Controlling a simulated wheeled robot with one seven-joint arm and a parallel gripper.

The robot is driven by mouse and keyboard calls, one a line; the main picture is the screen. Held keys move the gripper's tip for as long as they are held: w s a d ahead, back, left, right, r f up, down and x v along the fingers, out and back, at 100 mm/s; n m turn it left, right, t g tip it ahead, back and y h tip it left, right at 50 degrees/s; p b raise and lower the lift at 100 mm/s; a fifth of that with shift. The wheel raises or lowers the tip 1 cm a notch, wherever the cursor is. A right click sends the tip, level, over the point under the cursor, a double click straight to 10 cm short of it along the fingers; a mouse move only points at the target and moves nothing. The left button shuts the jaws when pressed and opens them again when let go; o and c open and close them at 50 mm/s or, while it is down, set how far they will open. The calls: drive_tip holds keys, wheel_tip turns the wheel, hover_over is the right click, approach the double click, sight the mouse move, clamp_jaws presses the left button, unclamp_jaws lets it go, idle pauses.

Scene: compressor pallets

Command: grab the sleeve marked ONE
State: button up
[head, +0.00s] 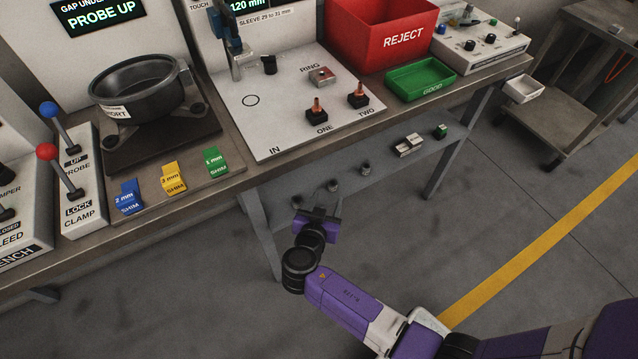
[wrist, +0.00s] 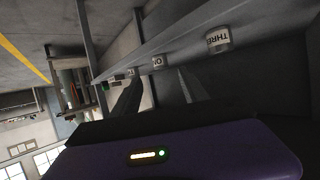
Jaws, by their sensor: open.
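In the wrist view one white-banded sleeve (wrist: 218,40) carries upside-down lettering that reads like THREE. Another sleeve (wrist: 157,62) shows an O; the rest of its label cannot be read, so I cannot tell if it is ONE. It lies beyond the gap between my fingers. My gripper (wrist: 160,80) is open and empty, apart from the sleeves. In the head view my gripper (head: 316,218) is low, in front of the bench's lower shelf. Small grey sleeves stand on that shelf, one at its middle (head: 365,168); their labels are unreadable here.
The bench top (head: 235,180) overhangs the lower shelf, and a bench leg (head: 262,235) stands left of my gripper. A white-and-black block (head: 408,145) and a green piece (head: 440,131) sit on the shelf's right.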

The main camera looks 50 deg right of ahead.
sight(332, 183)
drive_tip(key=shift+w+r+x, duration=0.1)
drive_tip(key=shift+r+x, duration=0.05)
drive_tip(key=shift+x, duration=1.8)
drive_tip(key=shift+w+r+x, duration=0.1)
drive_tip(key=shift+r+x, duration=0.05)
drive_tip(key=shift+x, duration=1.75)
clamp_jaws()
